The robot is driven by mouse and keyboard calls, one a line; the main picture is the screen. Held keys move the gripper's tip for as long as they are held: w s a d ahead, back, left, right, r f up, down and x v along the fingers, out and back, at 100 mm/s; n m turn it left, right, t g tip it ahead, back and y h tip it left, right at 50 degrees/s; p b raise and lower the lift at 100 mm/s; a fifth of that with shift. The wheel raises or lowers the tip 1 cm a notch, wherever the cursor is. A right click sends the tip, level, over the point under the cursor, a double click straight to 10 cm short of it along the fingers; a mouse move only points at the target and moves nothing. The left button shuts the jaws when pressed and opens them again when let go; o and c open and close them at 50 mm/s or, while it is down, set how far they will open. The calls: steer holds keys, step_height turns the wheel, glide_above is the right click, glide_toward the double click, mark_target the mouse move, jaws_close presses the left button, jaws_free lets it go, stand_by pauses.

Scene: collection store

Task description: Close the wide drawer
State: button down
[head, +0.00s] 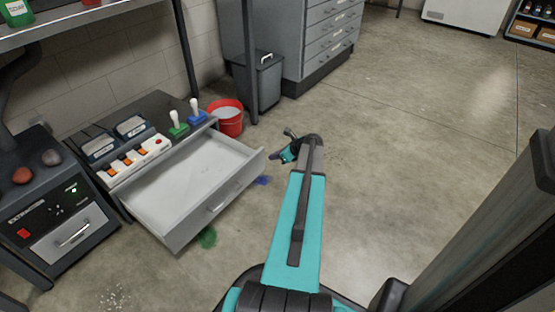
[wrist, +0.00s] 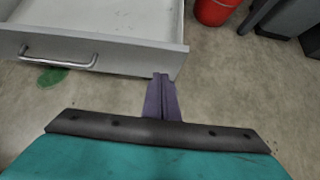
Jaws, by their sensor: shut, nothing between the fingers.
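The wide drawer (head: 190,190) is pulled far out of a low dark cabinet (head: 150,108) and looks empty. Its pale front has a bar handle (head: 223,195), which also shows at the left in the wrist view (wrist: 58,60). My gripper (head: 278,156) is just off the right end of the drawer front in the head view. In the wrist view my gripper's fingers (wrist: 161,80) are together and empty, close to the right end of the drawer front (wrist: 130,58). I cannot tell whether they touch it.
A red bucket (head: 226,120) stands beyond the drawer's right side. A grey bin (head: 258,85) and a drawer cabinet (head: 320,40) are behind it. A dark extractor unit (head: 50,205) stands at the left. Floor to the right is clear.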

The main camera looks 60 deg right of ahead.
mark_target(258, 156)
steer(key=shift+w+d+f+b, duration=0.1)
steer(key=shift+w+f+b, duration=0.4)
steer(key=shift+w, duration=0.6)
steer(key=shift+w+d+f+b, duration=0.1)
steer(key=shift+w+f+b, duration=0.2)
steer(key=shift+w+b, duration=0.55)
steer(key=shift+w+f+b, duration=0.3)
steer(key=shift+w+f, duration=0.1)
steer(key=shift+w, duration=0.95)
